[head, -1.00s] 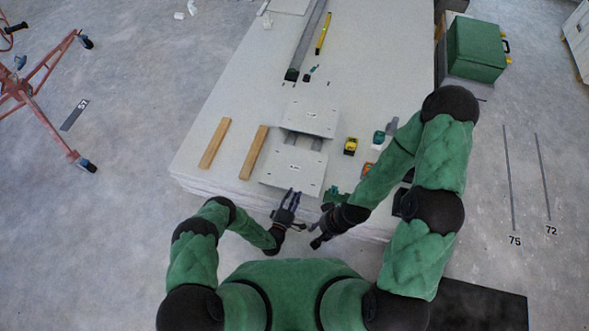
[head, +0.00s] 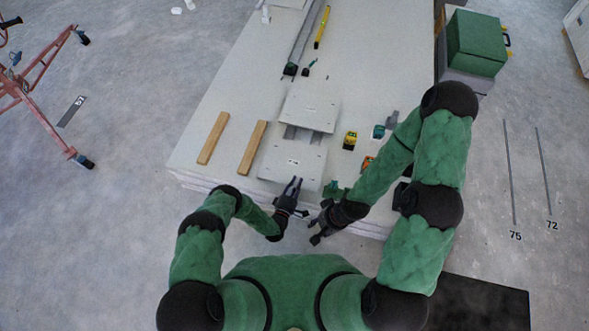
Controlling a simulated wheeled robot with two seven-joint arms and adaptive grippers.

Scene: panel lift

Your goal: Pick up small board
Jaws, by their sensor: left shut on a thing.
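Two small pale boards lie in line on the big pale panel stack. The near small board (head: 291,160) is at the front edge, with a little dark label on it. The far small board (head: 310,111) is just beyond it, with grey strips showing in the gap between them. My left gripper (head: 294,184) is shut on the near edge of the near board, its fingers pointing away from me. My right gripper (head: 314,231) is empty, just off the front edge of the stack, its fingers apart.
Two wooden battens (head: 252,147) lie left of the boards. A yellow tool (head: 350,140) and other small tools lie to the right, near my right arm. A yellow level (head: 322,27) and a long grey rail (head: 306,40) lie farther back. A green case (head: 477,42) stands off the right side.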

